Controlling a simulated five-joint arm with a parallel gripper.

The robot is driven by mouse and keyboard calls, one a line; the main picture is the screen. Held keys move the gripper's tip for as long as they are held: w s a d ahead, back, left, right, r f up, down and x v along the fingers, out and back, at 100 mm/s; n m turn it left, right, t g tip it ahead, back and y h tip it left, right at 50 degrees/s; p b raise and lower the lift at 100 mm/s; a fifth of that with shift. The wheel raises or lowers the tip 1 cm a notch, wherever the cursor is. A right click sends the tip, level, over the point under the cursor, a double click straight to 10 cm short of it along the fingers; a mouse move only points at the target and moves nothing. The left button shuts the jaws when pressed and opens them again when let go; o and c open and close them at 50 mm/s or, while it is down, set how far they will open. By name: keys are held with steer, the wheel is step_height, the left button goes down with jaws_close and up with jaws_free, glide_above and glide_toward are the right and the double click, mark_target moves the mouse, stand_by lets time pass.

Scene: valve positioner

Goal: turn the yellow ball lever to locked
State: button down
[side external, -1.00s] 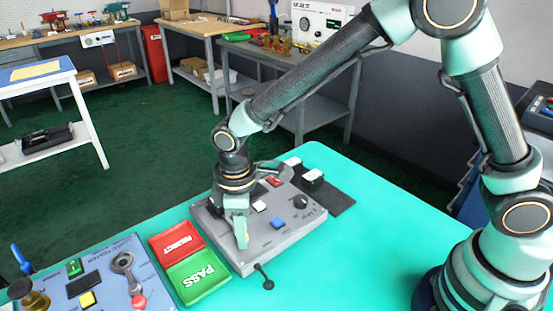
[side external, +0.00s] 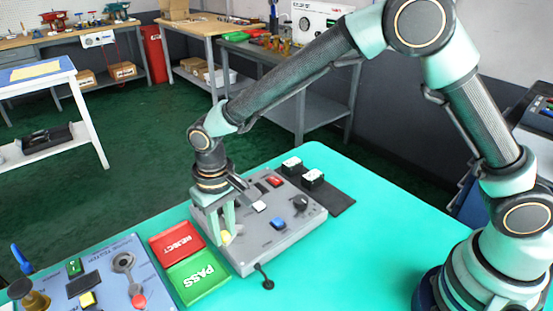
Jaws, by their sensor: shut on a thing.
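The yellow ball lever (side external: 226,238) shows as a small yellow ball at the left part of the grey control panel (side external: 262,252). My gripper (side external: 225,236) points down over the panel's left side, with its pale green fingers on either side of the yellow ball. It is shut on the ball. The fingers and wrist hide the lever's stem and pivot, and I cannot read the locked marking.
The panel also carries a blue button (side external: 278,224), a white button (side external: 259,207), a red switch (side external: 275,181) and a black knob (side external: 300,202). The red REJECT tray (side external: 176,241) and green PASS tray (side external: 197,276) lie close at left. The table's right part is clear.

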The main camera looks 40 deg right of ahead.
steer(key=shift+w+a+r+m, duration=0.1)
steer(key=shift+w+m, duration=0.1)
steer(key=shift+m, duration=0.2)
steer(key=c, duration=0.7)
jaws_free()
step_height(320, 180, up, 12)
